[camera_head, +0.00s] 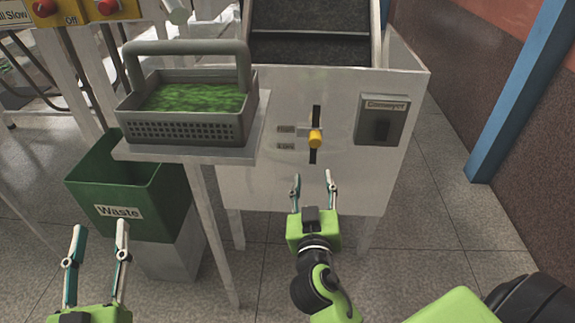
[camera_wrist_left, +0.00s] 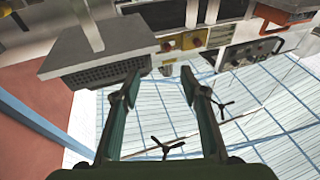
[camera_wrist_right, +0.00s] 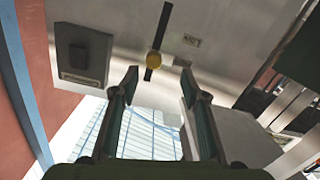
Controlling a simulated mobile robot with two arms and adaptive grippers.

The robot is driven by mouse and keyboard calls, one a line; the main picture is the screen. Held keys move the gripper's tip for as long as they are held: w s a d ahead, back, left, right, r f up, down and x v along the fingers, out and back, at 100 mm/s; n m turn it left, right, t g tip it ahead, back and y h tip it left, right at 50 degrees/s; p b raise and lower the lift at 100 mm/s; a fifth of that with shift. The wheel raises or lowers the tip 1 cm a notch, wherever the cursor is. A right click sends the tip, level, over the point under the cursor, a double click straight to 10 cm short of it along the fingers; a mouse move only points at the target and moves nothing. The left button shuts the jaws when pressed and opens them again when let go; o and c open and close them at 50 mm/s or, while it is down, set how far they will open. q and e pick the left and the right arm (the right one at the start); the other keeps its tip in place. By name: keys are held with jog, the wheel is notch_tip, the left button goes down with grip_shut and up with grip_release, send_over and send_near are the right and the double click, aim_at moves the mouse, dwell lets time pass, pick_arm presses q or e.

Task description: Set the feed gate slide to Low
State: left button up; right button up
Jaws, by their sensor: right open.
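The feed gate slide is a yellow knob (camera_head: 315,139) in a vertical black slot (camera_head: 316,114) on the front of the pale machine housing (camera_head: 262,178). The knob sits around the middle of the slot, level between two small labels to its left, an upper one (camera_head: 286,129) and a lower one (camera_head: 286,146); their text is too small to read surely. My right gripper (camera_head: 312,180) is open and empty, below the knob. In the right wrist view the knob (camera_wrist_right: 154,60) shows just beyond the open fingertips, apart from them. My left gripper (camera_head: 99,232) is open and empty at lower left.
A Conveyor switch box (camera_head: 382,121) is right of the slot. A grey basket (camera_head: 187,131) of green material stands on a shelf (camera_head: 135,151) to the left. Below is a green Waste bin (camera_head: 130,212). A blue post (camera_head: 520,90) stands at right.

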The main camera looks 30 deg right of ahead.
jog(key=r, duration=0.1)
send_near(315, 144)
jog(key=x, duration=0.3)
jog(key=shift+h, duration=0.3)
jog(key=x, duration=0.7)
jog(key=shift+a+f, duration=0.1)
jog(key=shift+f, duration=0.05)
pick_arm(q)
jog(key=r, duration=0.1)
jog(key=s+r+t, duration=0.1)
jog(key=r, duration=0.1)
jog(key=s+r+t, duration=0.1)
jog(key=shift+s+a+r+h+b, duration=0.1)
jog(key=shift+a+r+h+b, duration=0.2)
jog(key=shift+a, duration=0.05)
pick_arm(e)
jog(key=shift+w+d, duration=0.25)
jog(key=shift+w, duration=0.15)
grip_shut()
